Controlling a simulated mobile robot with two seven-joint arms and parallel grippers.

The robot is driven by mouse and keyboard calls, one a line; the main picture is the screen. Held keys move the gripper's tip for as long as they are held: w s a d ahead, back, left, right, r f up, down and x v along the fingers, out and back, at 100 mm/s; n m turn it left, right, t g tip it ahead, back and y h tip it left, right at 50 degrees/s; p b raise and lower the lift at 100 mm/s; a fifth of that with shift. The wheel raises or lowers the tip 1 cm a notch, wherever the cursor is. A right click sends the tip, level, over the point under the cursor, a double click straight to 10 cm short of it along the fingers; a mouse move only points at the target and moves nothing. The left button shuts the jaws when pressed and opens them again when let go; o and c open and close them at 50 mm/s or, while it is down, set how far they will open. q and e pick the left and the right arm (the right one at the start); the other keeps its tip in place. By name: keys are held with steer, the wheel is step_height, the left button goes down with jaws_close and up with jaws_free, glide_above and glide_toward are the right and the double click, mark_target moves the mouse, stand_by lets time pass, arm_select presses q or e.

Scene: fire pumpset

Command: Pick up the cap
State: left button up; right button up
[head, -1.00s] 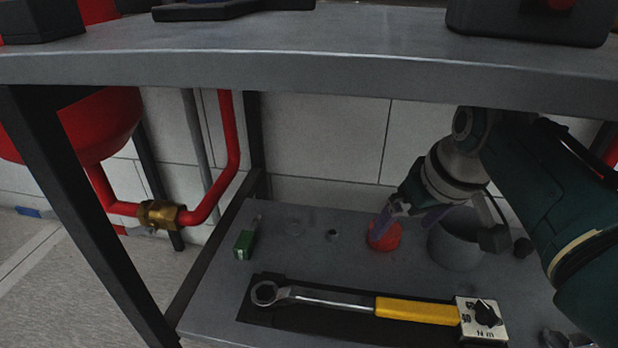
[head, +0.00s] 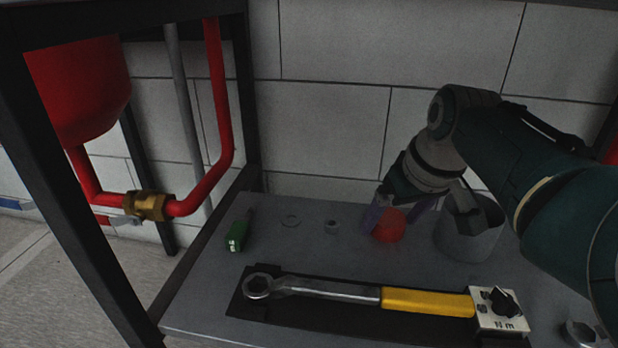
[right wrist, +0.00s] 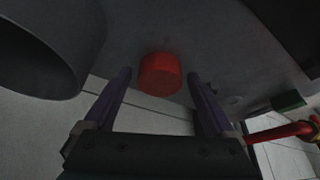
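The red cap (head: 389,227) sits on the grey lower shelf (head: 290,262), left of a grey cylindrical container. My right gripper (head: 398,212) reaches down at the cap, with one purple finger at its left and the other at its right. In the right wrist view the red cap (right wrist: 160,76) stands between and around the tips of the two open fingers (right wrist: 159,83), with a gap on each side. The gripper is open and holds nothing. My left gripper is in no view.
The grey container (head: 468,238) stands close to the right of the gripper. A torque wrench with a yellow handle (head: 428,302) lies in front.

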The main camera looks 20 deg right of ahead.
steer(key=c, duration=1.2)
steer(key=shift+c, duration=0.4)
